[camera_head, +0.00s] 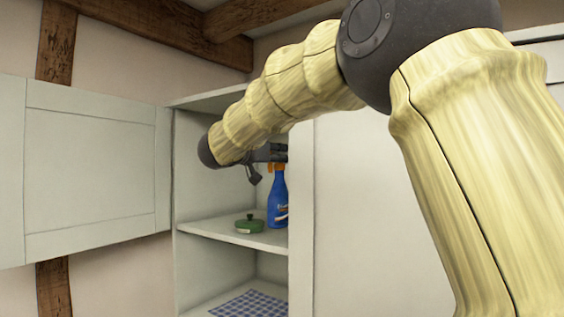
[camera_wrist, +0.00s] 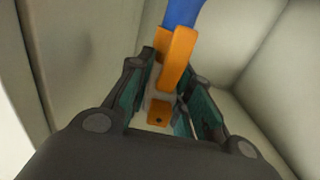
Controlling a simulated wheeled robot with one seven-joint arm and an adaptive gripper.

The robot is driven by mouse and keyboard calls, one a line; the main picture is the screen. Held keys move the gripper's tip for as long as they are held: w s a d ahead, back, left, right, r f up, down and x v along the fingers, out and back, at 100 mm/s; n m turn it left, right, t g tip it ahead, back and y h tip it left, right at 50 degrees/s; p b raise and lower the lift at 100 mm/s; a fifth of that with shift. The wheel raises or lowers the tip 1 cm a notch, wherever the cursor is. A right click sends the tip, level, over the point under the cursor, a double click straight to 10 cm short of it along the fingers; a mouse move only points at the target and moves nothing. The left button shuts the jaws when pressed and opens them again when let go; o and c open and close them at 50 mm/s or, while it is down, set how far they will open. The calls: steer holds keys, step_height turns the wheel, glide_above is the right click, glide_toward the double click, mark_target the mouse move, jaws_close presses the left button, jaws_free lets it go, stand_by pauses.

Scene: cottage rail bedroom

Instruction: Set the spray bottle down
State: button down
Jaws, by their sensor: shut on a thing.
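The spray bottle (camera_head: 278,203) is blue with an orange spray head. It is upright inside the open cupboard, its base at the level of the upper shelf (camera_head: 262,238); I cannot tell whether it touches the shelf. My gripper (camera_head: 268,160) is at the spray head, partly hidden by my arm and the cupboard edge. In the wrist view, my gripper (camera_wrist: 165,108) has its fingers on both sides of the orange spray head (camera_wrist: 175,60), shut on it. The blue body (camera_wrist: 182,12) runs out of the top of that view.
A green lidded pot (camera_head: 249,225) stands on the same shelf, left of the bottle. A blue checked cloth (camera_head: 250,304) lies on the shelf below. The cupboard door (camera_head: 90,170) stands open at left. A closed door panel (camera_head: 350,220) borders the opening at right.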

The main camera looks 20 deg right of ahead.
steer(key=w+d, duration=0.1)
steer(key=w+d+p, duration=0.1)
steer(key=w, duration=0.1)
steer(key=shift+w+d+f, duration=0.1)
steer(key=shift+d+f, duration=0.05)
steer(key=shift+w+d+p, duration=0.25)
steer(key=shift+d+p, duration=0.05)
steer(key=shift+p, duration=0.15)
step_height(320, 180, down, 3)
steer(key=shift+w+f+p, duration=0.1)
steer(key=shift+p, duration=0.95)
steer(key=shift+w+d+f, duration=0.1)
steer(key=shift+f, duration=0.1)
steer(key=c, duration=1.3)
jaws_free()
steer(key=shift+f, duration=0.15)
